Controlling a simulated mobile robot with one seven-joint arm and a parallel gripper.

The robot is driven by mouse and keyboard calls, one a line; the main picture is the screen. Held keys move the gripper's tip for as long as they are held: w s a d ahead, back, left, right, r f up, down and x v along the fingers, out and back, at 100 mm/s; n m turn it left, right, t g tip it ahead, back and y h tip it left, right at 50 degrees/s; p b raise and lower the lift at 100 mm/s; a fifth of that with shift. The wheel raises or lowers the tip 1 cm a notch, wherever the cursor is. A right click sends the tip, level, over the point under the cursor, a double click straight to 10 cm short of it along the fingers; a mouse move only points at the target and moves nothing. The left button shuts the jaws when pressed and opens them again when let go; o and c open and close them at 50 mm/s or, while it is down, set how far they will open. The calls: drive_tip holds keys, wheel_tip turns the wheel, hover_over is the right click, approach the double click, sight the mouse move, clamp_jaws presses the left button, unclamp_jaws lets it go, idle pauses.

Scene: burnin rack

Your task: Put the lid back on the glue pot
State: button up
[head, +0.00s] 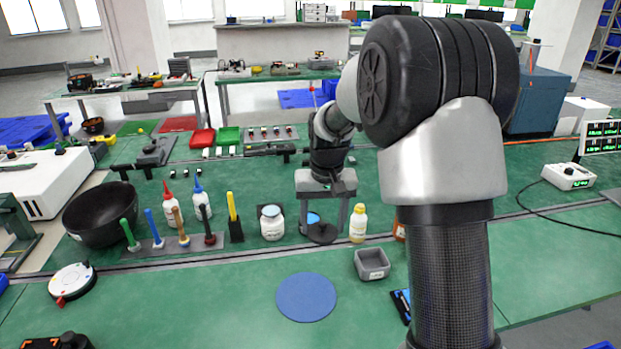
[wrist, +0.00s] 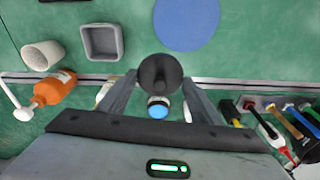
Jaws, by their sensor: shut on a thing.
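My gripper (head: 321,228) points down among the things at the far edge of the front strip of the bench. Its fingers are shut on a round black lid (head: 320,234). In the wrist view, the lid (wrist: 160,73) shows as a dark disc with a raised centre between the fingertips (wrist: 160,82). A small blue-topped container (wrist: 158,108) shows just beyond the lid; its blue top (head: 313,218) also shows between the fingers in the head view. I cannot tell which of these is the glue pot.
A yellow bottle (head: 358,223) stands close right of my gripper. A grey square tray (head: 372,264) and a blue round mat (head: 306,297) lie nearer. Upright coloured-handled tools (head: 236,222), glue bottles (head: 200,206) and a black bowl (head: 100,214) stand left. The front bench is mostly clear.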

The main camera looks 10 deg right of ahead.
drive_tip(key=w+f+m+p, duration=0.1)
drive_tip(key=w+m+p, duration=0.1)
drive_tip(key=w+p, duration=1.1)
drive_tip(key=shift+w+a+f+b, duration=0.1)
drive_tip(key=shift+w+f+b, duration=0.5)
drive_tip(key=shift+f+b, duration=0.5)
drive_tip(key=shift+w+f+b, duration=0.65)
drive_tip(key=shift+f+b, duration=0.4)
drive_tip(key=shift+b, duration=0.2)
drive_tip(key=shift+w+a+f+b, duration=0.1)
drive_tip(key=shift+w+f+b, duration=0.5)
drive_tip(key=shift+f+b, duration=0.5)
drive_tip(key=shift+f+b, duration=0.2)
drive_tip(key=shift+b, duration=0.6)
drive_tip(key=shift+c, duration=0.2)
drive_tip(key=o, duration=1.6)
drive_tip(key=shift+r, duration=0.15)
